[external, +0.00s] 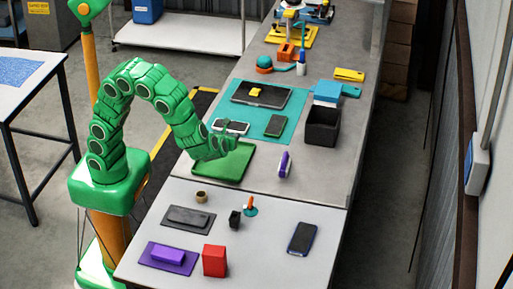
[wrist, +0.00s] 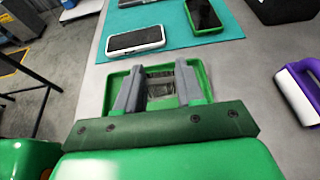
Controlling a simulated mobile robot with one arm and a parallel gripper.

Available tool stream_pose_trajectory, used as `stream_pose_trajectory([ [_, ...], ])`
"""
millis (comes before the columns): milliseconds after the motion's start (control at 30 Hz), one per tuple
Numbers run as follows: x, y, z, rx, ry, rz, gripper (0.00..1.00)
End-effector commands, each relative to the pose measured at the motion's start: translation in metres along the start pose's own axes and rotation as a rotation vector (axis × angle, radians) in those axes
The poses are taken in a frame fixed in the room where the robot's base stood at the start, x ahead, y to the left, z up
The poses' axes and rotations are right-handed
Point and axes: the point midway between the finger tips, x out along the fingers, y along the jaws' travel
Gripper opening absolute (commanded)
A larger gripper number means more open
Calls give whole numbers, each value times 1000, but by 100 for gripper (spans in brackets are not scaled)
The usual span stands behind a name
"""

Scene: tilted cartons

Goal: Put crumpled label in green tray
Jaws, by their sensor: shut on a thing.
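The green tray (external: 238,166) lies flat at the front left of the far bench in the external view. It also shows in the wrist view (wrist: 112,88), directly beyond and below my fingers. My gripper (wrist: 160,90) is over the tray, its two grey fingers shut on a small greyish, wrinkled piece, the crumpled label (wrist: 160,87). The label is partly hidden between the fingers. In the external view my gripper (external: 221,148) is at the tray's upper left part, and the label cannot be made out there. I cannot tell whether the label touches the tray.
A teal mat (external: 256,127) behind the tray holds a white phone (external: 231,126), a green-edged phone (external: 276,126) and a laptop (external: 261,95). A purple-and-white roller (external: 284,164) stands right of the tray. A black bin (external: 322,126) stands farther back right.

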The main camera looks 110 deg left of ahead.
Motion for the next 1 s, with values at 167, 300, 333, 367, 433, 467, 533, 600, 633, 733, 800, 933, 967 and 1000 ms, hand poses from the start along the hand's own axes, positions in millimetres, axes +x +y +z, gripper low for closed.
stream_pose_trajectory([
  [167,7,6,-11,-2,-1,17,10],
  [300,13,6,-27,-3,0,16,10],
  [333,14,6,-29,-3,0,16,10],
  [367,15,6,-32,-3,0,15,10],
  [433,17,6,-37,-4,0,14,10],
  [467,18,6,-38,-4,0,14,10],
  [533,19,5,-41,-4,0,14,10],
  [600,20,5,-42,-4,0,13,10],
  [633,20,5,-43,-4,0,14,10],
  [733,22,6,-48,-4,0,14,10],
  [800,24,6,-54,-2,1,15,10],
  [933,29,5,-65,-3,1,13,10],
  [967,30,5,-68,-3,1,13,10],
  [1000,31,5,-71,-4,1,13,10],
])
